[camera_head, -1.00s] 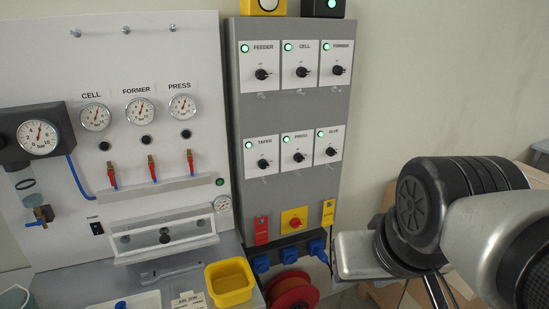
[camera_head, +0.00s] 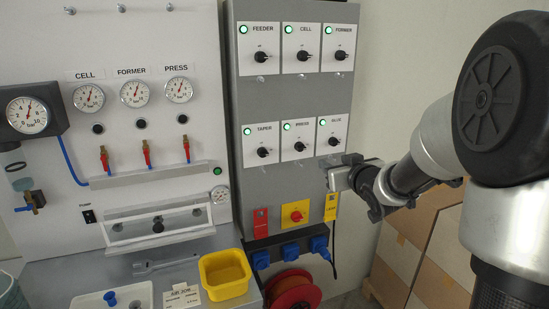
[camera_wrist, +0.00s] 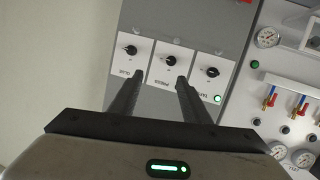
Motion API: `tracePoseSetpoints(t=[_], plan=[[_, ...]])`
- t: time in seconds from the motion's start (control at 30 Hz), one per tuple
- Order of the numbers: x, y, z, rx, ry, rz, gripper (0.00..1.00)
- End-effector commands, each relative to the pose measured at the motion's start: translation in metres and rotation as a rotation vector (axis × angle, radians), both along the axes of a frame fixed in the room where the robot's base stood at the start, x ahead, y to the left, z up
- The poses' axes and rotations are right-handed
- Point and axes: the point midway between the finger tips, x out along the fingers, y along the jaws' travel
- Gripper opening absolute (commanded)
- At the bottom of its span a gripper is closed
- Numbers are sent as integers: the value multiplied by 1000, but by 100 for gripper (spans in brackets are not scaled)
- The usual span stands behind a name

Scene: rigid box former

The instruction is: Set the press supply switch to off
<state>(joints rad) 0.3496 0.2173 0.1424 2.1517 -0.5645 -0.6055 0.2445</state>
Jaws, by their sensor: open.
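The PRESS supply switch (camera_head: 299,147) is a black knob on a white plate, in the middle of the lower row on the grey panel. The green lamp (camera_head: 287,127) on its plate is lit. In the head view, my gripper (camera_head: 331,172) is just right of and below this plate, near the GLUE plate. In the wrist view, which is upside down, the PRESS knob (camera_wrist: 170,61) shows just beyond and between the fingertips of my gripper (camera_wrist: 160,77). The fingers are apart and empty. They cover part of the lower row; whether they touch the panel cannot be told.
The TAPER switch (camera_head: 263,152) and GLUE switch (camera_head: 332,141) flank it closely. FEEDER, CELL and FORMER switches sit above. Below are a red-and-yellow main switch (camera_head: 295,212), red and yellow tags, and blue plugs (camera_head: 290,250). Cardboard boxes (camera_head: 420,250) stand at right.

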Motion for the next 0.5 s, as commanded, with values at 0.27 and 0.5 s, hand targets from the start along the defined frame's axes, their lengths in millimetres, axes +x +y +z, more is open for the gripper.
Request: tracePoseSetpoints(t=[0.27, 0.5], plan=[[30, 1, -43, 157, -192, 164, 43], [47, 9, -41, 173, -215, 185, 43]])
